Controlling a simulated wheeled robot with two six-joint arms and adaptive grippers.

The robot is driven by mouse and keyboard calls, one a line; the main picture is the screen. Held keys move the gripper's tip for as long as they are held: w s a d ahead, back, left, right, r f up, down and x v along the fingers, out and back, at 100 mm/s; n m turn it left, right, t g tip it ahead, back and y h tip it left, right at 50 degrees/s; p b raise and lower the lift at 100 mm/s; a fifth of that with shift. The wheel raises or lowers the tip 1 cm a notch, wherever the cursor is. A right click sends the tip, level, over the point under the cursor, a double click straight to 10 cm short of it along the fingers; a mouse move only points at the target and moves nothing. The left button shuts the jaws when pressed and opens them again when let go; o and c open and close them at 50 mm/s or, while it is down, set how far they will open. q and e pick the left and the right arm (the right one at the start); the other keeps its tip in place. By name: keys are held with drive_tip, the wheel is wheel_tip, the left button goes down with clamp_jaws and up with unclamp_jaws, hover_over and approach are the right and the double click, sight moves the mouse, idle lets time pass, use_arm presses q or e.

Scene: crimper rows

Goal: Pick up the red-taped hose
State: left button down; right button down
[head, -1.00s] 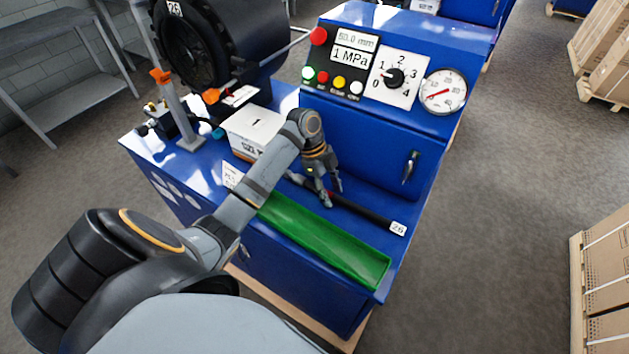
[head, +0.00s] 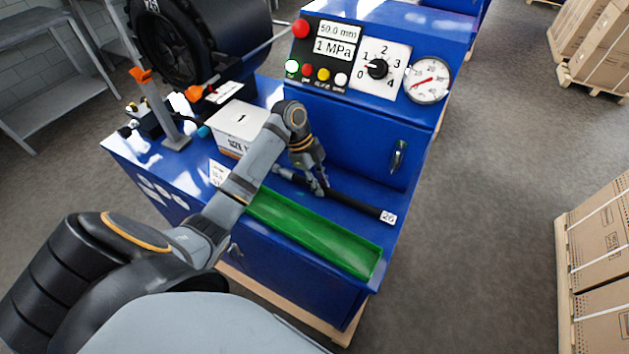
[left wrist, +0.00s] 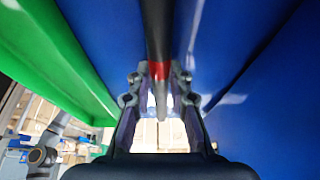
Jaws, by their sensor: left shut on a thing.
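The red-taped hose (head: 352,207) is a black hose with a white tag marked 26 at its right end. It lies along the blue machine top, behind the green tray (head: 318,236). My left gripper (head: 320,191) is shut on the hose near its middle. In the left wrist view the hose (left wrist: 156,30) runs down between the fingers of my left gripper (left wrist: 160,82), and its red tape shows right at the fingertips. In the head view the fingers cover the tape. I cannot tell whether the hose is lifted off the surface. My right gripper is not in view.
The blue control cabinet (head: 350,133) with buttons, dial and gauge rises close behind the hose. A large black crimper (head: 188,42) is at the back left. Boxes on pallets stand at the right.

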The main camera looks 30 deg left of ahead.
use_arm(q)
drive_tip(key=shift+w+r, duration=0.1)
drive_tip(key=shift+r, duration=0.3)
drive_tip(key=s+d+r+b, duration=0.1)
drive_tip(key=s+d+r, duration=0.2)
drive_tip(key=s+r, duration=0.9)
drive_tip(key=shift+s+d, duration=0.2)
drive_tip(key=shift+s, duration=0.75)
